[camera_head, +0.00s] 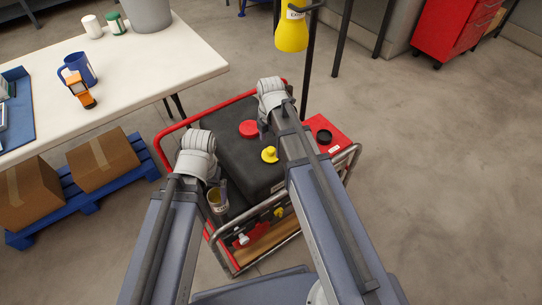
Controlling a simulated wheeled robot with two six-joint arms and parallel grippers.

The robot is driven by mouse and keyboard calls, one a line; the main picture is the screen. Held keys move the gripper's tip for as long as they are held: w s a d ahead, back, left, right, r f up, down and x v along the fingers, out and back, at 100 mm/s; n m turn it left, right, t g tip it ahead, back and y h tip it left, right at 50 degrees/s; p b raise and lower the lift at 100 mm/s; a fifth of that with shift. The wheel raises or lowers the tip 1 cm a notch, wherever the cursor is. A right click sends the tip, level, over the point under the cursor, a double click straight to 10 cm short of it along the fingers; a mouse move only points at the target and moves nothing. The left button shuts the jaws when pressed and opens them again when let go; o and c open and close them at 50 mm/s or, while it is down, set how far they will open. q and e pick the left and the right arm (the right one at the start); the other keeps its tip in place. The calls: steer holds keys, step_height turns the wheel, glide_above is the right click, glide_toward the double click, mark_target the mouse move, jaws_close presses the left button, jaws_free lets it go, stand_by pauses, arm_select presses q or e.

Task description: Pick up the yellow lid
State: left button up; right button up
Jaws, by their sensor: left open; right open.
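The yellow lid (270,155) sits on the dark top of the pump machine (235,160), which has a red and metal tube frame. A round red cap (249,129) is on the same top, behind and left of the yellow lid. My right gripper (264,128) is open, above the machine between the red cap and my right arm, apart from the yellow lid. My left gripper (216,183) is open over the machine's left side. Its fingers are small and partly hidden by the wrist. Neither gripper visibly holds anything.
A round container (217,200) stands below my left gripper. A smaller yellow part (279,212) is on the machine's front. A white table (150,70) at left carries a blue mug (82,68) and a grey bucket (147,12). Boxes (102,160) lie on a blue pallet. Floor at right is clear.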

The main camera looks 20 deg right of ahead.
mark_target(271, 149)
step_height(271, 149, down, 4)
steer(key=b, duration=0.3)
steer(key=shift+f, duration=0.1)
steer(key=c, duration=1.2)
steer(key=shift+o, duration=0.2)
steer(key=shift+r, duration=0.25)
step_height(271, 149, up, 10)
steer(key=p, duration=0.9)
steer(key=shift+f+p, duration=0.1)
steer(key=shift+p, duration=0.3)
steer(key=shift+f, duration=0.1)
